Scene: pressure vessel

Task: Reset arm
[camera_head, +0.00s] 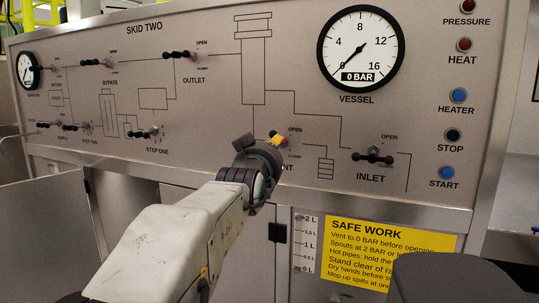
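My white arm reaches from the lower left up to the panel. My gripper (258,158) is at its end, dark and seen from behind, in front of a valve whose label is partly covered, with only "NT" showing. A small yellow part (278,140) shows just above the gripper beside that valve's OPEN mark. Whether my gripper touches the valve cannot be told. Its fingers are hidden or too small to make out, so their opening cannot be told.
The SKID TWO panel (210,100) carries several black-handled valves, including OUTLET (180,55) and INLET (373,156). The VESSEL gauge (360,48) reads about 0 BAR. Buttons and lamps line the right side. A yellow SAFE WORK sign (385,250) is below the panel.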

